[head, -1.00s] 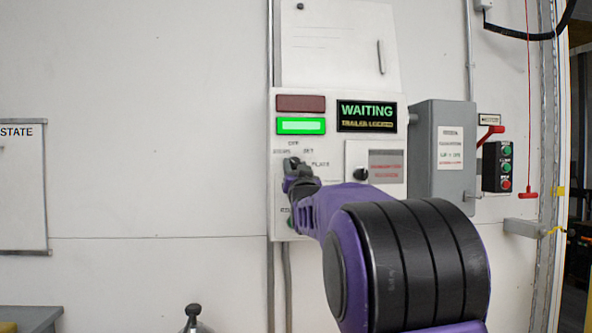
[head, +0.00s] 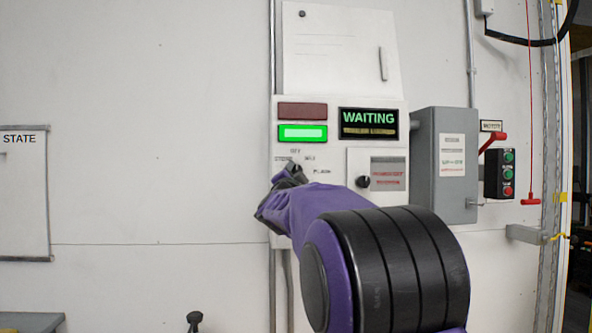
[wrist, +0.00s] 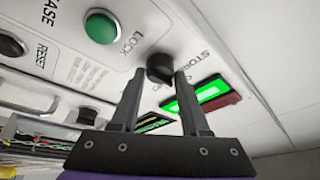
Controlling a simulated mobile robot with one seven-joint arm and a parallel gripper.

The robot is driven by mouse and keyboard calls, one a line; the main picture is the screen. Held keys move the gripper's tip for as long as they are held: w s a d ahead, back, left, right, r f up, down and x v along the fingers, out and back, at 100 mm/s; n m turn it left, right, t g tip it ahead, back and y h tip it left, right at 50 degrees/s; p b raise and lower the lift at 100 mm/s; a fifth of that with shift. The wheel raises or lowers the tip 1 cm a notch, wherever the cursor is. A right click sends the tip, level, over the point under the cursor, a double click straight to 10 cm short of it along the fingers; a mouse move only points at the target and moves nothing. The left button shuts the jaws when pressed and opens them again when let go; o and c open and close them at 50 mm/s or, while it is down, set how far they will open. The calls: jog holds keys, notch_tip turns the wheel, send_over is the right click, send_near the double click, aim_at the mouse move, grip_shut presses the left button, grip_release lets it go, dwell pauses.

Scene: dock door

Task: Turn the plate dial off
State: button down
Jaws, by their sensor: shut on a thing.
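The plate dial is a small black knob (wrist: 160,68) on the white control panel (head: 330,150). It sits between my two fingertips in the wrist view. My gripper (head: 291,172) is shut on it, with the fingers on either side. In the head view my gripper and wrist hide most of the dial, and its pointer direction cannot be made out. Small labels, including OFF at the top, surround it.
A lit green lamp (head: 303,132), a dark red lamp (head: 302,110) and a WAITING display (head: 368,123) are above. A green button (wrist: 102,26) is near the dial. A grey box (head: 443,165), red lever (head: 494,139) and button station (head: 500,173) stand right.

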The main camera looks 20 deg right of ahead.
jog(key=shift+r+m+h, duration=0.1)
jog(key=shift+m+h, duration=0.2)
jog(key=shift+m, duration=0.3)
jog(key=shift+c, duration=2)
grip_release()
